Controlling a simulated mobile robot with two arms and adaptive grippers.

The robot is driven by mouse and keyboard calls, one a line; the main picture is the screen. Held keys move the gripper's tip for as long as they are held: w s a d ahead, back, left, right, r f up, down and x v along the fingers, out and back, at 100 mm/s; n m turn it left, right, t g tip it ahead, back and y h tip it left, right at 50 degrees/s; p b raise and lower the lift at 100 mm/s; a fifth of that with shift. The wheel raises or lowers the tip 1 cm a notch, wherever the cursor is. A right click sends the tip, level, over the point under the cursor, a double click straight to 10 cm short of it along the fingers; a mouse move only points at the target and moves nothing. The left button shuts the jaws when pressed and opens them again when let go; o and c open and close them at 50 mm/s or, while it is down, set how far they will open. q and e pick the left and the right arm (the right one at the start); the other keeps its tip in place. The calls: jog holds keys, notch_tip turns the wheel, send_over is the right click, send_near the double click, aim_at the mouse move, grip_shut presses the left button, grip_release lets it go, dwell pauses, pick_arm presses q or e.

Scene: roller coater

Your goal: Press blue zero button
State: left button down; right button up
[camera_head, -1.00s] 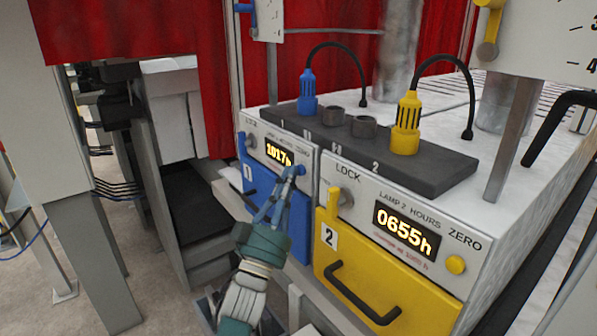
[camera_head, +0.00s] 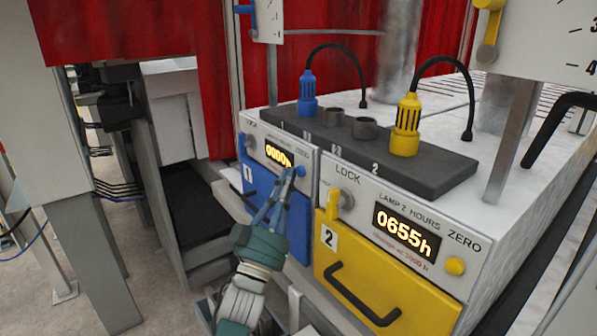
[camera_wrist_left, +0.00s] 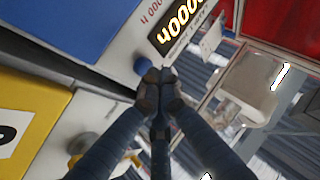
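The blue zero button (camera_head: 301,170) is at the right end of the blue lamp 1 panel. In the left wrist view the blue button (camera_wrist_left: 143,65) sits just beyond my fingertips, by the display (camera_wrist_left: 181,22). My left gripper (camera_head: 286,174) is in front of the panel, its fingertips together, just left of the button in the head view. It holds nothing. In the left wrist view the tips (camera_wrist_left: 158,78) are very near the button; contact cannot be told. My right gripper is not in view.
The yellow lamp 2 drawer (camera_head: 340,270) is to the right, with its handle, display reading 0655h and yellow button (camera_head: 455,266). A blue plug (camera_head: 308,95) and a yellow plug (camera_head: 406,125) stand on the dark connector block above. Red curtains (camera_head: 300,60) hang behind.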

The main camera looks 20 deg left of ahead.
pick_arm(q)
jog(key=shift+s+a, duration=0.2)
jog(key=shift+s, duration=0.15)
jog(key=s, duration=0.1)
jog(key=s+a+p, duration=0.1)
jog(key=s, duration=0.1)
jog(key=s+a, duration=0.1)
jog(key=shift+s+a, duration=0.15)
jog(key=shift+a, duration=0.1)
dwell(0.8)
